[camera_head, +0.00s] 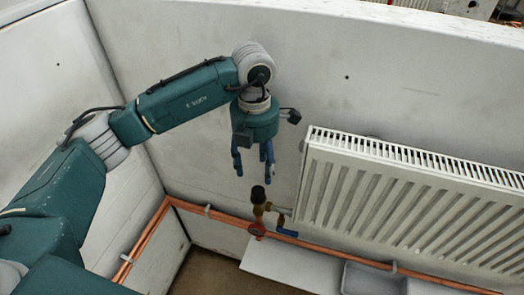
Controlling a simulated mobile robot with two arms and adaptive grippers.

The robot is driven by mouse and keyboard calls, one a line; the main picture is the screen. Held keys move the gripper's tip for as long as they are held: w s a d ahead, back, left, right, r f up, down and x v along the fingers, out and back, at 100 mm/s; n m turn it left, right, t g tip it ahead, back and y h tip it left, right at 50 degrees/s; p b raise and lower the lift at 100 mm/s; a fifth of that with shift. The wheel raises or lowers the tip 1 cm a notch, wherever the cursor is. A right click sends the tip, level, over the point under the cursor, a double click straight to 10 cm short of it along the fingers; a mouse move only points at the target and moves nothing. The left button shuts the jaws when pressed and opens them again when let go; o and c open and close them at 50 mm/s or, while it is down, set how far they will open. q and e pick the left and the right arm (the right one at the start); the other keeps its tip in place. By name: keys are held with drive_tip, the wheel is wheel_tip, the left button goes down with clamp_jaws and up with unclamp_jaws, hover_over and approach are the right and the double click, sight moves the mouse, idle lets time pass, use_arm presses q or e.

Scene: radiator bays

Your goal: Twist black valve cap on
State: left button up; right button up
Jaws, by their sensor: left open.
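The black valve cap (258,194) sits at the top of a brass valve (261,210) at the lower left corner of the radiator (415,205). I cannot tell whether the cap is loose or threaded on. My left gripper (253,172) hangs down from the upper left, with its blue fingers apart and nothing between them. Its fingertips are just above the cap in the picture; the depth gap is unclear. My right gripper does not show.
Copper pipes (335,248) run low along the walls. A blue lever handle (287,232) and a red round part (257,230) sit by the valve. A white board (290,268) and a grey tray (372,280) lie below the radiator. The wall left of the gripper is bare.

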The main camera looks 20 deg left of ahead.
sight(258, 190)
use_arm(q)
wheel_tip(258, 190, down, 4)
drive_tip(key=shift+s+r+p, duration=0.1)
drive_tip(key=shift+r+p, duration=0.15)
drive_tip(key=shift+p, duration=0.45)
wheel_tip(258, 190, down, 6)
drive_tip(key=shift+r+p, duration=0.2)
drive_tip(key=shift+p, duration=0.55)
drive_tip(key=shift+d+f, duration=0.1)
drive_tip(key=shift+f, duration=0.65)
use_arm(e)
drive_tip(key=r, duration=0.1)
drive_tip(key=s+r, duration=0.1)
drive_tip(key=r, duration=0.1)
use_arm(q)
drive_tip(key=shift+c, duration=0.5)
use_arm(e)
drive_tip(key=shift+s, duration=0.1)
use_arm(q)
drive_tip(key=c, duration=1.1)
drive_tip(key=shift+c, duration=0.2)
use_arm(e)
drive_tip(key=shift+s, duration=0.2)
